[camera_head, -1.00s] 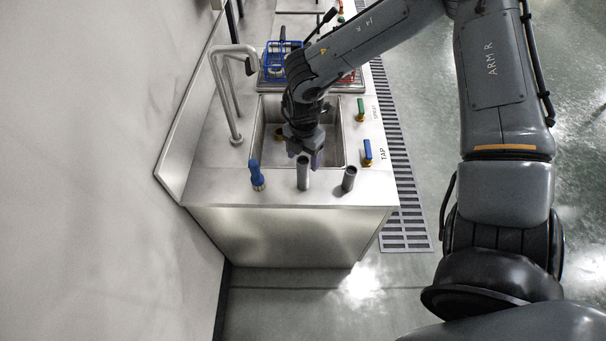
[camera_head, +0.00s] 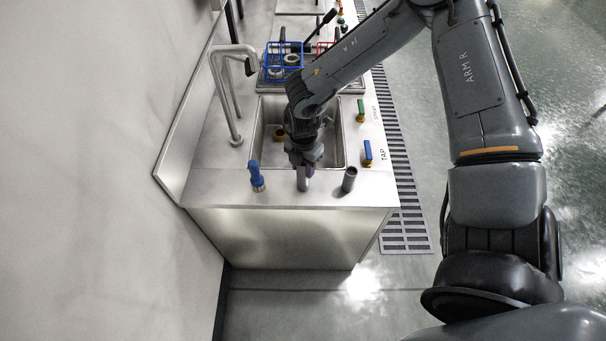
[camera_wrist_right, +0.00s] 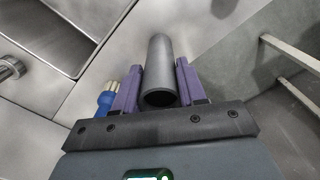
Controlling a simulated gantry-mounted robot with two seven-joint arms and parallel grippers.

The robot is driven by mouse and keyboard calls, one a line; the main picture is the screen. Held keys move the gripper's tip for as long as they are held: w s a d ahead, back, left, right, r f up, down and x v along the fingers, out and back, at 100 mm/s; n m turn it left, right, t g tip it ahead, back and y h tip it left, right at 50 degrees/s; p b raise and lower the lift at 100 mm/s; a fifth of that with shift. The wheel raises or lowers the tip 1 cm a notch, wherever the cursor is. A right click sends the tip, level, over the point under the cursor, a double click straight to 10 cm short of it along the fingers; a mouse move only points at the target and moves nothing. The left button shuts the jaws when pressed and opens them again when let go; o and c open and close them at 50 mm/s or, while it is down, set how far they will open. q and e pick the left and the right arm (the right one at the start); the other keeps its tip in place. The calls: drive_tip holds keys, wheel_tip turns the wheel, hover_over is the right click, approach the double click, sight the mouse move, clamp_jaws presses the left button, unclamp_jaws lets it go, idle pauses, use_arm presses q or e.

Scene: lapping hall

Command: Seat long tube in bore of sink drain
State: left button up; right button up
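The long tube (camera_head: 303,184) is grey and stands upright on the front ledge of the sink unit, and its upper part is hidden by my right gripper. My right gripper (camera_head: 305,166) is at the top of this tube. In the right wrist view the tube (camera_wrist_right: 160,65) lies between the two purple fingers, its open end facing the camera. Thin gaps seem to show beside it, so the fingers look open around it. My left gripper is not in view.
A shorter dark tube (camera_head: 349,180) stands right of the long one, and a blue-handled item (camera_head: 256,176) stands left. A tall faucet (camera_head: 233,100) rises at the basin's left. Blue (camera_head: 367,153) and green (camera_head: 361,111) valve levers stand on the right. Wire baskets (camera_head: 283,58) are behind.

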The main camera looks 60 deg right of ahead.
drive_tip(key=c, duration=0.5)
drive_tip(key=shift+r, duration=0.15)
